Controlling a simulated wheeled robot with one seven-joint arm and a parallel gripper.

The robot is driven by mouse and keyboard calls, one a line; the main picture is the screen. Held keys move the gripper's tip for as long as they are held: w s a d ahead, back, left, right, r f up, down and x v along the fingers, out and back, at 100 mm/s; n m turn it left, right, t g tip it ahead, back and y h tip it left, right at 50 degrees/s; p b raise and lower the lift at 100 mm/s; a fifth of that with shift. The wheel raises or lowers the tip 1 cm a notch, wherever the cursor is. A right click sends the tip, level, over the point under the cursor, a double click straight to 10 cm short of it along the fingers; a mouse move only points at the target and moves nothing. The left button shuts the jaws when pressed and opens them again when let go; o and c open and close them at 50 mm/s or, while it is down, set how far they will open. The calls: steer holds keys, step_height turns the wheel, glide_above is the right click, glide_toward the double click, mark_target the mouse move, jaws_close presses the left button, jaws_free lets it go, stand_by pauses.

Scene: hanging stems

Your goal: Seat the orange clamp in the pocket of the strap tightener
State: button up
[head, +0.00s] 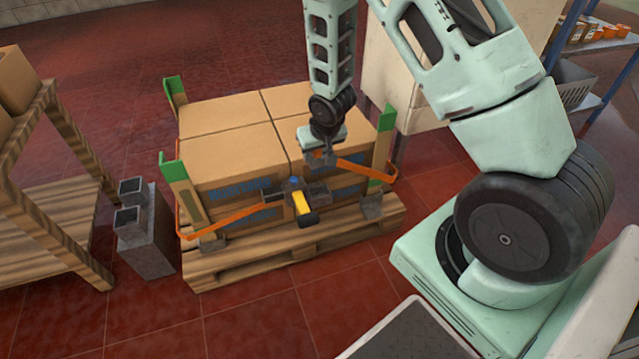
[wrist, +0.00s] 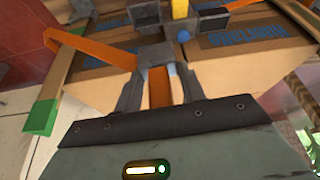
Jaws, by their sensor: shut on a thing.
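My gripper (head: 321,157) is at the front upper edge of the boxes, right of and above the strap tightener (head: 303,199). In the wrist view its fingers (wrist: 158,72) are shut on the orange clamp (wrist: 158,88), which shows as an orange piece below a grey block. An orange strap (wrist: 95,50) runs from the block to the corner post. The tightener has a yellow handle (head: 304,203) and a blue knob (wrist: 183,36). In the wrist view it lies just beyond the clamp, apparently apart from it.
Cardboard boxes (head: 232,152) stand on a wooden pallet (head: 240,265) with green-topped corner posts (head: 385,135). Another orange strap part (head: 222,225) runs from the tightener to the left post. A grey block-like stand (head: 146,230) and a wooden rack (head: 50,200) are at left.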

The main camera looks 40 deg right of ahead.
steer(key=shift+m, duration=0.4)
steer(key=f+b, duration=0.2)
steer(key=w+d+f+b, duration=0.1)
steer(key=f+b, duration=0.1)
steer(key=f, duration=0.1)
steer(key=w+d+f+b, duration=0.1)
steer(key=f+b, duration=0.1)
steer(key=shift+w+d+f+b, duration=0.1)
steer(key=shift+d+f+b, duration=0.1)
steer(key=shift+f+b, duration=0.15)
steer(key=shift+f+b, duration=2.1)
steer(key=shift+f, duration=0.1)
steer(key=shift+f, duration=0.2)
steer(key=shift+f+b, duration=1.3)
steer(key=shift+f, duration=0.55)
step_height(320, 180, up, 3)
steer(key=p, duration=0.3)
steer(key=shift+r, duration=0.15)
